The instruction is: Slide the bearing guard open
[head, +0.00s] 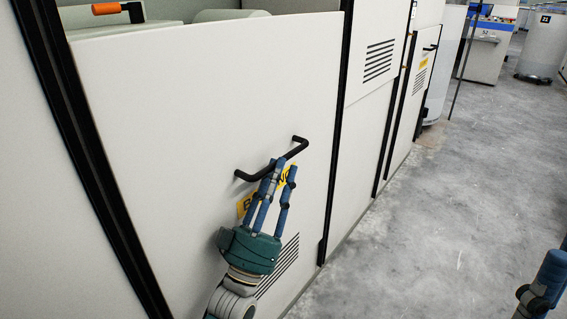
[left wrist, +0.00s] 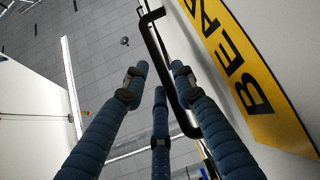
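The bearing guard (head: 190,110) is a large white panel in the head view with a black bar handle (head: 294,153). A yellow label (head: 245,204) sits below the handle, mostly hidden by my gripper. The left wrist view shows the label (left wrist: 250,80) reading "BEA". My left gripper (head: 279,167) has its fingertips at the handle. In the left wrist view its fingers (left wrist: 155,75) are spread, with the handle (left wrist: 160,50) passing close beside the right finger. I cannot tell whether they touch. Part of my right gripper (head: 545,280) shows at the lower right edge; its fingertips are not clear.
Above the guard's top edge is an opening with an orange-gripped lever (head: 118,9) and a pale rounded part (head: 230,15). Black posts (head: 336,130) flank the guard. The grey floor (head: 440,240) to the right is clear. A machine (head: 487,50) and a drum (head: 541,45) stand far off.

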